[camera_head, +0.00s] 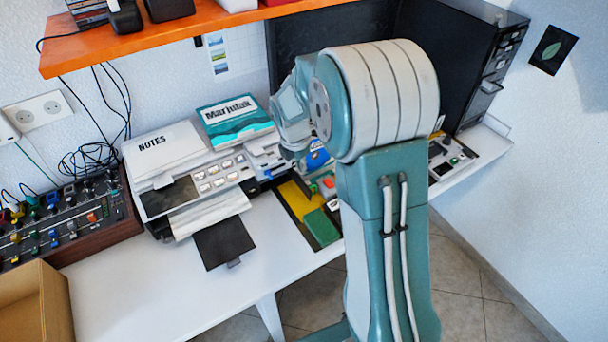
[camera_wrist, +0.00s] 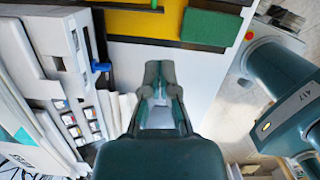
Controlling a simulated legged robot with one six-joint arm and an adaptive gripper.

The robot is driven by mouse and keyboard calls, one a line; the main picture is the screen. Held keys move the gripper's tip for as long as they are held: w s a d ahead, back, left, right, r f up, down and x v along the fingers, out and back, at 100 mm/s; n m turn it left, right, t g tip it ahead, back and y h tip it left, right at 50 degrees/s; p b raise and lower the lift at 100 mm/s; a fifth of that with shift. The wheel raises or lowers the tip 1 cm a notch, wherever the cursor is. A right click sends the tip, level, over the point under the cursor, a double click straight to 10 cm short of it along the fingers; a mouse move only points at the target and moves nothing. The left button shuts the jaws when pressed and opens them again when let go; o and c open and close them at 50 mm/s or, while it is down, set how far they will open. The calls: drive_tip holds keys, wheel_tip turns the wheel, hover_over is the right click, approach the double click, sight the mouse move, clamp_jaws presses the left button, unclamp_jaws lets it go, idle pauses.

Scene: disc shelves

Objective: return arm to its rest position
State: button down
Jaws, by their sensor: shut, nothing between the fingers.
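My gripper (camera_wrist: 160,66) shows in the middle of the wrist view, pointing toward the top of the picture. Its fingers are shut and hold nothing. It is over the white desk surface, apart from the printer at its left. In the head view my teal and white arm stands upright at centre right. The gripper cannot be made out there; the arm's large upper joint hides what is behind it. Part of my arm also shows at the right of the wrist view.
A white desk (camera_head: 130,290) carries a printer (camera_head: 190,175), an audio mixer (camera_head: 65,225), a cardboard box (camera_head: 35,310) and a yellow and green tray area (camera_head: 305,210). A black cabinet (camera_head: 455,60) stands behind my arm. An orange shelf (camera_head: 200,30) hangs above. The desk's front is clear.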

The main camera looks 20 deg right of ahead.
drive_tip(key=shift+r, duration=0.55)
drive_tip(key=shift+r, duration=0.1)
drive_tip(key=s+a+r+m+t, duration=0.2)
drive_tip(key=s+r+m, duration=0.6)
drive_tip(key=s+m, duration=0.3)
drive_tip(key=s+a+r+m+t+y, duration=0.1)
drive_tip(key=s+a+r+m+t, duration=0.2)
drive_tip(key=s+r+m, duration=0.6)
drive_tip(key=s+m, duration=0.1)
drive_tip(key=s, duration=0.4)
drive_tip(key=shift+s+a+m+y, duration=0.2)
drive_tip(key=shift+a+m+y, duration=0.1)
drive_tip(key=shift+a+m, duration=0.1)
